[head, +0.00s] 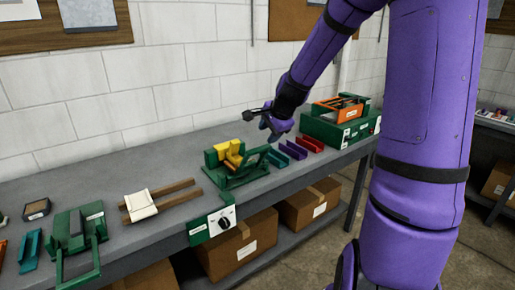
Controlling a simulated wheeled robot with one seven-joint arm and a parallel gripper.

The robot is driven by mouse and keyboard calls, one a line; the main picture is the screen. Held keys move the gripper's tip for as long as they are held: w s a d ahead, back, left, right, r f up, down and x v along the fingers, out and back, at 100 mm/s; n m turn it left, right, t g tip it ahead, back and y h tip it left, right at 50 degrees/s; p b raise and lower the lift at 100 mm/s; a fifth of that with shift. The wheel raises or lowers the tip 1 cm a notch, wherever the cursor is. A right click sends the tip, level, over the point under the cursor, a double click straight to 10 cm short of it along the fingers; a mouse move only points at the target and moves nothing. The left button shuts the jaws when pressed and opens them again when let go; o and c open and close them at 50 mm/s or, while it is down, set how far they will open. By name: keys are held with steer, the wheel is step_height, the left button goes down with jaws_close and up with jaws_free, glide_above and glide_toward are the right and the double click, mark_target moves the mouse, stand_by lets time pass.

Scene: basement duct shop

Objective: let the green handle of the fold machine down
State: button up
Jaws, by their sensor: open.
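A green machine with yellow blocks (231,153) stands on the grey bench in the middle of the head view. A green bar, which looks like its handle (258,158), slants up at its right front. A second green machine (70,228) stands at the lower left, with a U-shaped green handle (97,261) hanging toward the bench's front edge. The labels are too small to read, so I cannot tell for certain which is the fold machine. My gripper (272,134) is above and slightly right of the middle machine, apart from it, pointing down. It is open and empty.
Purple and red channels (309,144) and an orange-and-green machine (340,118) are to the right. A cloth on two wooden rails (140,204) lies left of the middle machine. Cartons (237,247) sit below.

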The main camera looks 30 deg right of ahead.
mark_target(260, 148)
steer(key=x, duration=0.9)
jaws_close()
